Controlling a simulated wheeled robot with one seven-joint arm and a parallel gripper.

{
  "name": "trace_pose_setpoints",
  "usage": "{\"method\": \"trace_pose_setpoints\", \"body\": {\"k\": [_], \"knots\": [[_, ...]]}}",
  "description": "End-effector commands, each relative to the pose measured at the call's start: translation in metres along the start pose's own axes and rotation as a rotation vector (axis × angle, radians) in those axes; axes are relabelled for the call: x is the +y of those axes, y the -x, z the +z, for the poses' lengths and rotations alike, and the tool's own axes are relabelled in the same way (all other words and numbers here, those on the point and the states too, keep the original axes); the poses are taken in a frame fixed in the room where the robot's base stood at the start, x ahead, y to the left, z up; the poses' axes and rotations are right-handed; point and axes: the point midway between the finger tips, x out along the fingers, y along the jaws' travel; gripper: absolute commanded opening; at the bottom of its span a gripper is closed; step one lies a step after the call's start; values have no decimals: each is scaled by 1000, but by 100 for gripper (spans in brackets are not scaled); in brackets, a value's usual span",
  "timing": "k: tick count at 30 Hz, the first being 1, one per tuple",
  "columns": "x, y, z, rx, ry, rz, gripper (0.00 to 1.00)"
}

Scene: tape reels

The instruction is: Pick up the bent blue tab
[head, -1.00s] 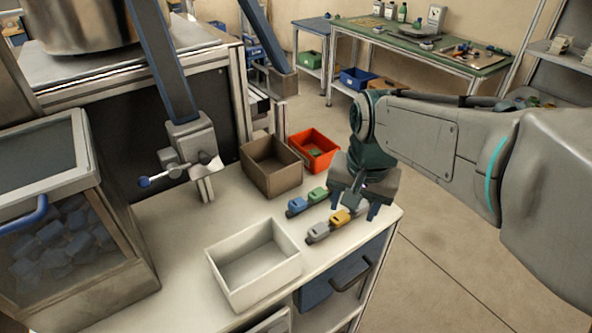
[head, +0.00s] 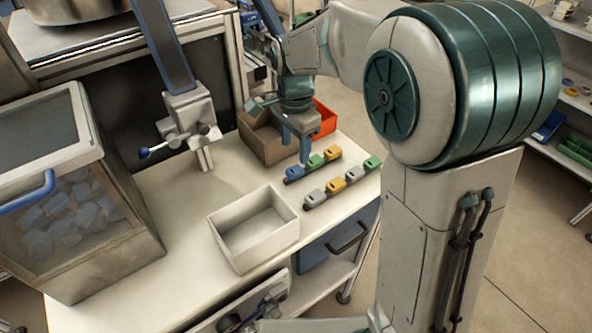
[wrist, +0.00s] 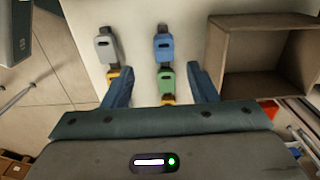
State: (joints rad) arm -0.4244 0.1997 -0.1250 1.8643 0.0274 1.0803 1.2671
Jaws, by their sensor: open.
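The blue tab (head: 294,173) is at the near left end of a short strip on the bench, beside a green tab (head: 316,161) and a yellow tab (head: 332,152). I cannot make out its bend. In the wrist view the blue tab (wrist: 163,46) lies upper middle, just beyond my fingertips, with the green tab between the fingers. My gripper (head: 296,150) is open and empty, pointing down over the strip's far side. In the wrist view my gripper (wrist: 160,80) has its left finger over the neighbouring strip and its right finger beside a brown bin.
A second strip with a grey tab (head: 316,197) and others lies alongside. The brown bin (head: 255,140) and a red bin (head: 326,117) stand behind. A white tray (head: 283,238) is in front. A clamp post (head: 195,125) stands left.

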Motion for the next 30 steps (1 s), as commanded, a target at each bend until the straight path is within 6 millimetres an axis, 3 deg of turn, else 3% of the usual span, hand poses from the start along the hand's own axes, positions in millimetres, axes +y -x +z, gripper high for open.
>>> {"method": "trace_pose_setpoints", "body": {"k": [3,11,18,28,30], "knots": [[0,-18,0,-1,0,2,53],[-2,-37,-2,-1,1,3,53],[-6,-71,-4,-1,1,2,53],[-6,-78,-4,0,2,-1,53],[-6,-78,-4,0,2,-1,33]]}}
